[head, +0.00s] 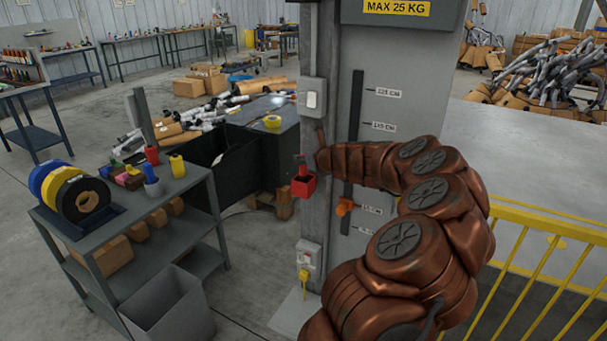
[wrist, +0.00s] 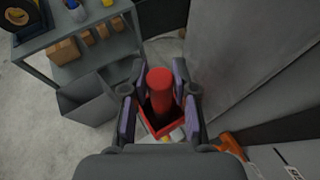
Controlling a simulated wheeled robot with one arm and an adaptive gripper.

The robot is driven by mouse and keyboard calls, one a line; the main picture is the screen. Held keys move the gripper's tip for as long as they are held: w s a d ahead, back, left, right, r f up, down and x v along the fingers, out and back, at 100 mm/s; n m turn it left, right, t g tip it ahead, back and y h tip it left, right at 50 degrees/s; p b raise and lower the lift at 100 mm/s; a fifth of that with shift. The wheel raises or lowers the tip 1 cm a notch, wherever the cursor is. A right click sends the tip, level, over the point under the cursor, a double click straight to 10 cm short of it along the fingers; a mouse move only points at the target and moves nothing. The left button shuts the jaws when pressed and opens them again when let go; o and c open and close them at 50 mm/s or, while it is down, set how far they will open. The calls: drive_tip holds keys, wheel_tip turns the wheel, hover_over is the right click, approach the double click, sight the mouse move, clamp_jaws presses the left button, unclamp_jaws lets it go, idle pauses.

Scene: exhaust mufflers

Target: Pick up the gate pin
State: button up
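The gate pin appears to be the red cylinder (wrist: 160,88) standing in a red open box (wrist: 150,128) in the wrist view. My gripper (wrist: 159,96) is open, with its fingers on either side of the red cylinder and small gaps visible at both sides. In the head view the red box (head: 303,186) hangs on the grey post, with a small dark red upright part (head: 301,165) above it. My arm reaches the post from the right, and the gripper end there is mostly hidden by the arm.
An orange knob (head: 344,206) sits on the slotted panel, close to my gripper in the wrist view (wrist: 232,145). A grey shelf cart (head: 120,225) with tape rolls stands left, a grey bin (head: 168,305) below it. A yellow railing (head: 545,255) is right.

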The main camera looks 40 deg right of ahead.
clamp_jaws()
drive_tip(key=shift+r, duration=0.15)
idle(0.4)
